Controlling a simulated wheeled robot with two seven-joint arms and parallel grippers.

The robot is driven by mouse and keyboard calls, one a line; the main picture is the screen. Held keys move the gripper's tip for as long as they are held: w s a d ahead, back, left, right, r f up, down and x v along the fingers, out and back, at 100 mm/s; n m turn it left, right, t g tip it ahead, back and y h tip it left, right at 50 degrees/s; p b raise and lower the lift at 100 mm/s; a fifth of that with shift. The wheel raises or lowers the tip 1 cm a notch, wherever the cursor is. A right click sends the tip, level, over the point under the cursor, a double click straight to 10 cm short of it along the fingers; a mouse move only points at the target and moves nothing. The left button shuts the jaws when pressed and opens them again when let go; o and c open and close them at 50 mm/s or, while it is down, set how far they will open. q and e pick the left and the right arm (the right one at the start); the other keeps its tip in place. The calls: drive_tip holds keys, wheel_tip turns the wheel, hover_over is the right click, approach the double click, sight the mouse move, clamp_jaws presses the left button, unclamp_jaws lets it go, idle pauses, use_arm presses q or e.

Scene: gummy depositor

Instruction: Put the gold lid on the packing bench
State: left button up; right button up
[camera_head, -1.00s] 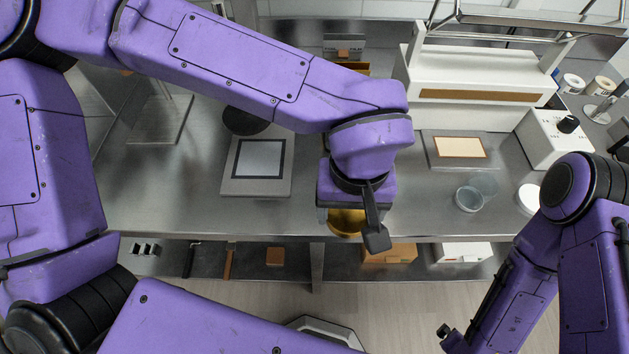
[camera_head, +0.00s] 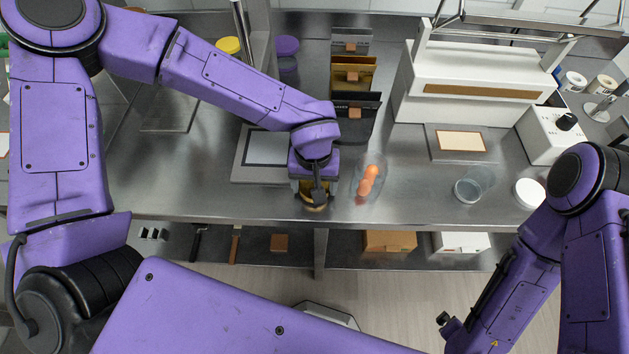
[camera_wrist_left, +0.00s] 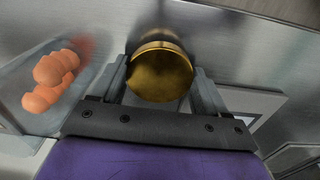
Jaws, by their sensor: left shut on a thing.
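The gold lid (camera_head: 313,205) is round and shiny, near the front edge of the packing bench (camera_head: 410,205). My left gripper (camera_head: 313,192) points down over it and hides most of it in the head view. In the left wrist view the gold lid (camera_wrist_left: 161,74) sits between the two fingers, and the gripper is shut on it. The steel surface lies close behind the lid, but I cannot tell whether they touch. My right arm shows at the right, with its gripper out of the picture.
A clear container with orange gummies (camera_head: 367,182) is just right of the lid. A flat grey plate (camera_head: 240,172) is at its left. An empty clear jar (camera_head: 468,188) and a white lid (camera_head: 530,194) stand further right. Purple (camera_head: 286,46) and yellow (camera_head: 229,45) round lids are behind.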

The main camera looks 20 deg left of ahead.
use_arm(q)
drive_tip(key=shift+s+f, duration=0.15)
drive_tip(key=shift+f, duration=0.05)
drive_tip(key=shift+f, duration=0.35)
drive_tip(key=o, duration=1.8)
drive_tip(key=shift+d, duration=0.1)
drive_tip(key=shift+r, duration=0.4)
wheel_tip(320, 180, up, 8)
